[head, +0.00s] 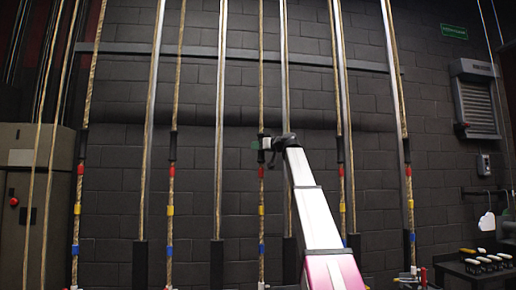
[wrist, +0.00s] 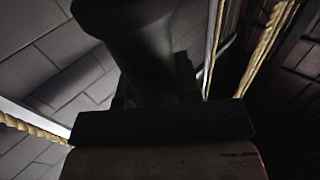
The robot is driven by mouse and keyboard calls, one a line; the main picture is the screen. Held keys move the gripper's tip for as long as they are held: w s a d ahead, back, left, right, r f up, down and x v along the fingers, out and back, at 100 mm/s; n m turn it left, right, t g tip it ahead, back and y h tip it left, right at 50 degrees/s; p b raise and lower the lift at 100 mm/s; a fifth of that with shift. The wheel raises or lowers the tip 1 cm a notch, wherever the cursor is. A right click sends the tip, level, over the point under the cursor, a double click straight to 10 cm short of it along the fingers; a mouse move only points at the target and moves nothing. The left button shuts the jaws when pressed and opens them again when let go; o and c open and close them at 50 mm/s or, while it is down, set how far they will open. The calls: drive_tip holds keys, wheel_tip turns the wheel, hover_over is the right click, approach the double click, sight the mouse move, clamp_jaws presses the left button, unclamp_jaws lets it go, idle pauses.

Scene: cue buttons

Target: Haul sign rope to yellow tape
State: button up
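Several tan ropes hang before a dark wall, each with a black sleeve and red, yellow and blue tape bands below it. My gripper (head: 266,148) is at the middle rope (head: 262,90), level with its black sleeve, above its red tape (head: 262,172) and yellow tape (head: 262,210). No readable label shows which is the sign rope. In the wrist view a large dark cylinder (wrist: 145,50) and a dark block (wrist: 160,123) fill the middle, with tan rope (wrist: 30,128) at the left. The fingertips are too dark to tell whether they hold the rope.
Silver vertical rails (head: 221,100) stand between the ropes. A grey cabinet (head: 35,190) with a red button is at the left. A dark table (head: 485,278) with several small handled items is at the lower right. A shuttered wall box (head: 478,100) and green sign (head: 454,32) are above.

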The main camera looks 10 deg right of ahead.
clamp_jaws()
wheel_tip(320, 180, down, 34)
drive_tip(key=o, duration=0.6)
unclamp_jaws()
drive_tip(key=v, duration=1.1)
drive_tip(key=shift+a, duration=0.1)
